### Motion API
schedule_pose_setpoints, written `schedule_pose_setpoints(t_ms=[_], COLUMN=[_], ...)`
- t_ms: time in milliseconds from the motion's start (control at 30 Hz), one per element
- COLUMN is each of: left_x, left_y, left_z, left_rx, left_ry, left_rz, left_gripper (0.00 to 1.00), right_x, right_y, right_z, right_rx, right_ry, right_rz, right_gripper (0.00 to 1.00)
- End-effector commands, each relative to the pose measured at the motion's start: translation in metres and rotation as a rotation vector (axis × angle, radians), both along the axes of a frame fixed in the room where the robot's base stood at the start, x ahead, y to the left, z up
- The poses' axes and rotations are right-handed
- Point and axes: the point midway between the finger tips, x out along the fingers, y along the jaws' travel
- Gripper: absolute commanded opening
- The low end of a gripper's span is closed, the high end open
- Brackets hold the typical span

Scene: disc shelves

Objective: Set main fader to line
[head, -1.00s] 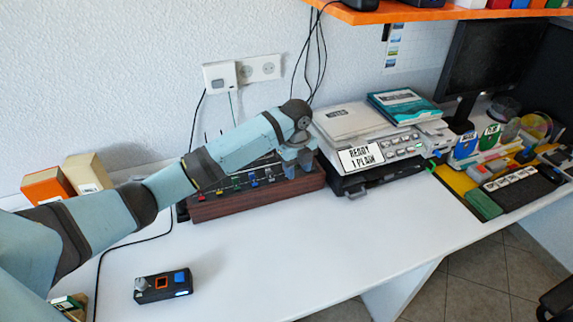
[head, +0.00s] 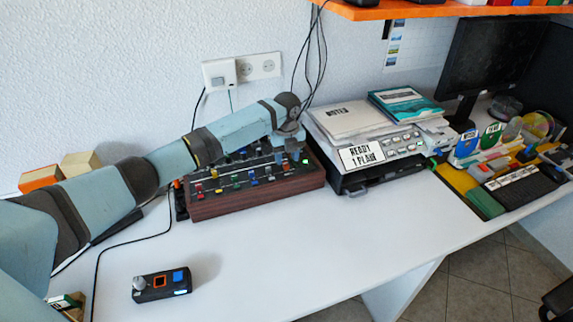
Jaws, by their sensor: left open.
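The mixer (head: 255,200), a dark panel in a reddish-brown case, stands on the desk against the wall. Several coloured fader caps show on it: red, yellow, green, blue and, toward the right end, a pale one (head: 305,158). I cannot tell for sure which is the main fader, and no line mark can be read at this size. My left gripper (head: 291,145) is open and points down over the back right part of the mixer. It holds nothing that I can see. My forearm hides the mixer's back left part. My right gripper is out of view.
A printer (head: 370,155) with papers and a teal book (head: 405,103) on top stands close right of the mixer. A small black box (head: 162,285) with a knob and a blue button lies at the front left. The desk's middle is clear. An orange shelf (head: 400,12) hangs above.

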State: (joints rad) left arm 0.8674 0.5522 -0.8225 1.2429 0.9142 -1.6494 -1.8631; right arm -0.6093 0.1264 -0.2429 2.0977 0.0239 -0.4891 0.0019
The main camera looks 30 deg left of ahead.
Motion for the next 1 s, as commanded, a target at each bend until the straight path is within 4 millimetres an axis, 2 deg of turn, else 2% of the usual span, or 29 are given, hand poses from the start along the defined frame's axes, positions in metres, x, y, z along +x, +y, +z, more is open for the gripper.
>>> schedule_pose_setpoints(t_ms=[33, 200, 567, 767, 1000], left_x=[0.0, 0.0, 0.0, 0.0, 0.006], left_y=[0.0, 0.0, 0.0, 0.0, 0.006], left_z=[-0.009, -0.026, -0.03, -0.03, -0.029], left_rx=[0.001, 0.001, 0.0, 0.0, 0.001], left_ry=[0.002, 0.001, 0.0, 0.0, -0.001], left_rz=[0.001, 0.001, 0.001, 0.001, 0.002], left_gripper=[0.43, 0.43, 0.43, 0.0, 0.0], right_x=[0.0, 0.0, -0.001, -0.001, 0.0], right_y=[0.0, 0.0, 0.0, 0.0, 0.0], right_z=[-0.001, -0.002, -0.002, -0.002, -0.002], right_rx=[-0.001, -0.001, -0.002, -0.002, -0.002], right_ry=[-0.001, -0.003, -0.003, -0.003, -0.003], right_rz=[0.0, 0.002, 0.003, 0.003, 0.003], right_gripper=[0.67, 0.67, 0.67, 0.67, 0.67])
